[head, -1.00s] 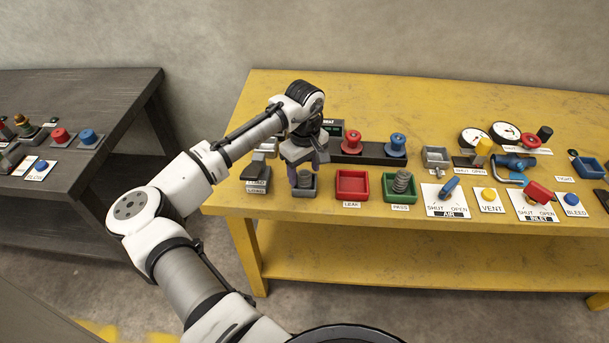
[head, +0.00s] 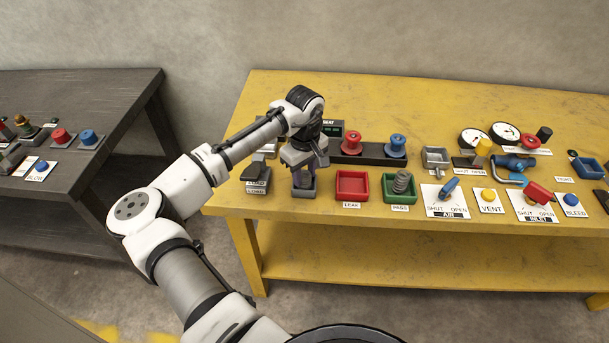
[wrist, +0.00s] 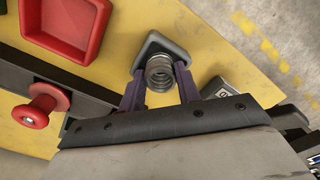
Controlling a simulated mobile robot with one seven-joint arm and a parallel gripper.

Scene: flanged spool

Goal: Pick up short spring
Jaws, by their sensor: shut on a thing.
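The short spring (wrist: 159,73), a grey metal coil, stands in a small grey tray (wrist: 170,42) near the table's front edge. My gripper (wrist: 160,88) has its purple fingers on either side of the coil and is shut on it. In the head view my gripper (head: 303,184) points down into the same grey tray (head: 304,194), and the spring is mostly hidden behind it. Another grey spring (head: 401,182) stands in the green PASS tray (head: 400,197).
An empty red LEAK tray (head: 352,186) lies just right of my gripper. Behind stands a dark rail with a red spool (head: 352,143) and a blue spool (head: 395,145). Switches and gauges fill the right side. Dark labelled blocks (head: 257,180) are close on the left.

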